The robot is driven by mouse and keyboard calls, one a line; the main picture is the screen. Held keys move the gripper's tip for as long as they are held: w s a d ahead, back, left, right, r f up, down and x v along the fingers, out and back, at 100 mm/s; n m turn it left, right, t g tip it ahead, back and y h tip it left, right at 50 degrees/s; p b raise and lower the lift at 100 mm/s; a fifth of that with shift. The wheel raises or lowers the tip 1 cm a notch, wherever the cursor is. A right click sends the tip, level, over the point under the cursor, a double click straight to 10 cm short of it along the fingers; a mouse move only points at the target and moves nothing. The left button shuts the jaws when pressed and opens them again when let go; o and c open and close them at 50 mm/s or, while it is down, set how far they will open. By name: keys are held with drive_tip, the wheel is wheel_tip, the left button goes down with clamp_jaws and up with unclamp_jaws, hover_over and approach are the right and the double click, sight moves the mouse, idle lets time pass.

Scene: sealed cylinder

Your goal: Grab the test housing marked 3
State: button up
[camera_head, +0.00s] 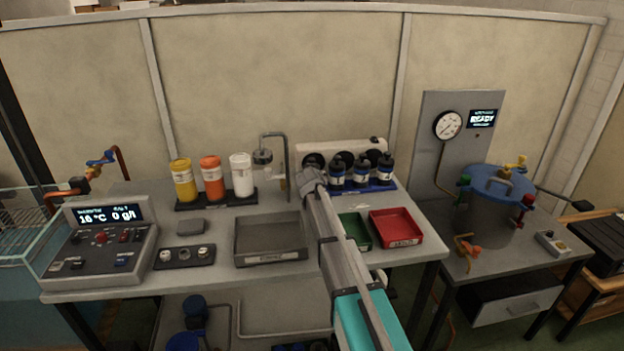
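Several dark housings with blue bands and pale labels stand upright in a blue rack (381,188) at the back of the bench. Three show: a left one (336,175), a middle one (361,175) and a right one (385,170). Their marks are too small to read, so I cannot tell which is 3. My gripper (309,179) is at the left end of the rack, beside the left housing. Whether it touches anything is unclear, and its fingers are too small to read. My arm hides the bench in front of it.
A grey tray (270,261), green tray (356,231) and red tray (404,241) lie in front. Yellow (183,180), orange (212,178) and white (241,175) bottles stand left. A metal stand (286,160) rises near my gripper. A blue-lidded vessel (484,218) stands right.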

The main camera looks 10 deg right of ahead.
drive_tip(key=c, duration=1)
drive_tip(key=shift+c, duration=0.2)
drive_tip(key=shift+r, duration=0.15)
drive_tip(key=shift+r+p, duration=0.95)
drive_tip(key=shift+p, duration=0.15)
drive_tip(key=s+d+r+p, duration=0.2)
drive_tip(key=s+r+p, duration=0.8)
drive_tip(key=s, duration=0.3)
drive_tip(key=shift+s+d+r+p, duration=0.2)
drive_tip(key=shift+s+r+p, duration=0.2)
drive_tip(key=shift+r, duration=0.05)
